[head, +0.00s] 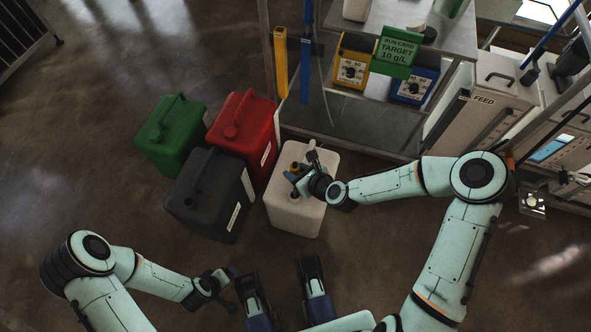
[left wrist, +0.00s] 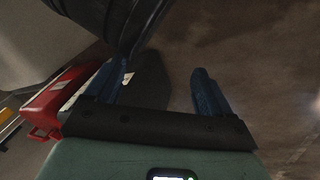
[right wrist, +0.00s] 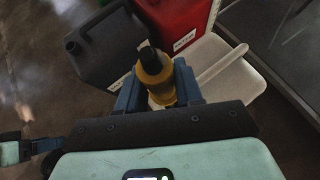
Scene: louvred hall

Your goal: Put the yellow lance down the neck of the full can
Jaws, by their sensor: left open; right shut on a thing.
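The yellow lance (right wrist: 153,78), an amber-yellow body with a black top, is between the fingers of my right gripper (right wrist: 157,84), which is shut on it. In the head view my right gripper (head: 296,179) is over the top of the white can (head: 295,217), and the amber part shows there. No stem shows outside the can; how deep the lance sits in the neck is hidden. Which can is full does not show. My left gripper (head: 232,281) is open and empty, low in front of the black can (head: 207,195).
A red can (head: 243,128) and a green can (head: 168,135) stand beside the black one. A yellow tube (head: 280,65) and a blue tube (head: 306,70) stand at the rack. A yellow dial unit (head: 351,70), a blue one (head: 413,86) and a green run card (head: 397,50) are behind. Left floor is clear.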

